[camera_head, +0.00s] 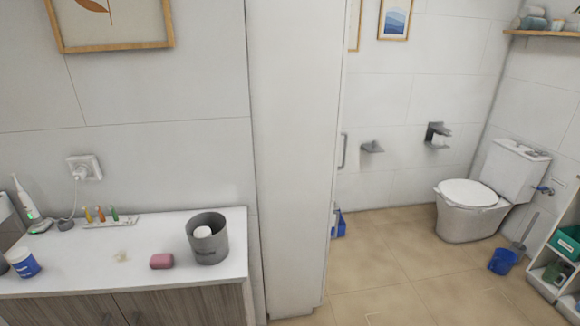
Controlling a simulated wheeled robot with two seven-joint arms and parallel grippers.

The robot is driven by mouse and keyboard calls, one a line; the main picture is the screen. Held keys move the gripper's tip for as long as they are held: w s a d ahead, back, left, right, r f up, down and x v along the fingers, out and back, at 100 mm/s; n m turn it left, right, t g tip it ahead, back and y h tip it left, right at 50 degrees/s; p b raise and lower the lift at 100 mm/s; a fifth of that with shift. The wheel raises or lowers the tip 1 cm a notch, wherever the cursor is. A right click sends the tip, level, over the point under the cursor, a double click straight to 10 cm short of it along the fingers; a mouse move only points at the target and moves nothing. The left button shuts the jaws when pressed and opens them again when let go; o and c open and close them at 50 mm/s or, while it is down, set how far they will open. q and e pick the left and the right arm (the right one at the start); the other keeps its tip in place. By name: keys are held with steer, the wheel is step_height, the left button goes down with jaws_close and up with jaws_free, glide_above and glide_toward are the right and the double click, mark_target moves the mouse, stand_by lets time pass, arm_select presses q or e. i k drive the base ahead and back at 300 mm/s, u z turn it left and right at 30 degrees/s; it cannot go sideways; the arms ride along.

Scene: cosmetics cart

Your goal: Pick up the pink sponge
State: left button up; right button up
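A small pink sponge (161,261) lies on the white top of the low cabinet (75,252) at the lower left. It sits near the front edge, just left of a grey round container (208,240). Nothing covers it. Neither of my grippers shows in the head view.
On the cabinet top stand a blue and white jar (24,263), a plugged-in white electric toothbrush (29,203) and a tray of several small coloured items (108,219). A tall white cabinet (291,150) rises to the right. A toilet (475,203) and open floor lie beyond.

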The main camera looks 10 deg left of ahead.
mark_target(161, 261)
steer(key=u, duration=1.35)
